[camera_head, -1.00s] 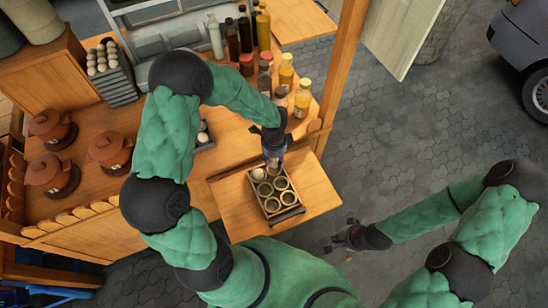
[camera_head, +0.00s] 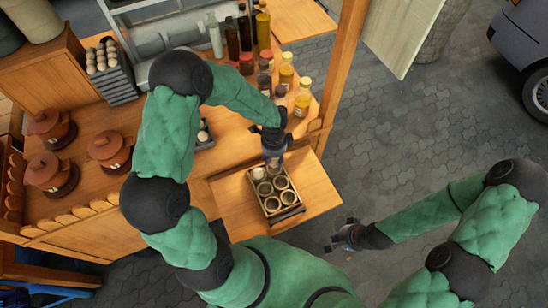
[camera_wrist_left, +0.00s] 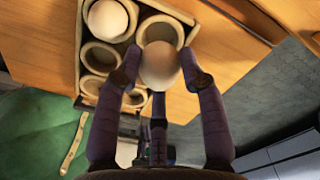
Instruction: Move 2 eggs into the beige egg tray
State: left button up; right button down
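The beige egg tray (camera_head: 270,201) with round compartments lies on the wooden side board. One white egg (camera_wrist_left: 108,19) sits in a corner compartment, and it also shows in the head view (camera_head: 259,173). My left gripper (camera_head: 273,165) is over the tray's back right part. In the left wrist view its fingertips (camera_wrist_left: 160,70) are on both sides of a second egg (camera_wrist_left: 160,64), closed on it, just over the rim of the compartment beside the first egg. The other compartments in view look empty. My right gripper (camera_head: 344,236) is open and empty, away from the tray.
A grey rack (camera_head: 120,88) with several eggs (camera_head: 102,57) stands at the back left. A small dark tray (camera_head: 205,145) with an egg is left of my left gripper. Several bottles (camera_head: 287,75) stand behind. Lidded clay pots (camera_head: 108,147) are at left.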

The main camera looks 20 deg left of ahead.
pick_arm(q)
jog(key=o, duration=0.8)
notch_tip(320, 180, up, 12)
jog(key=shift+r, duration=0.1)
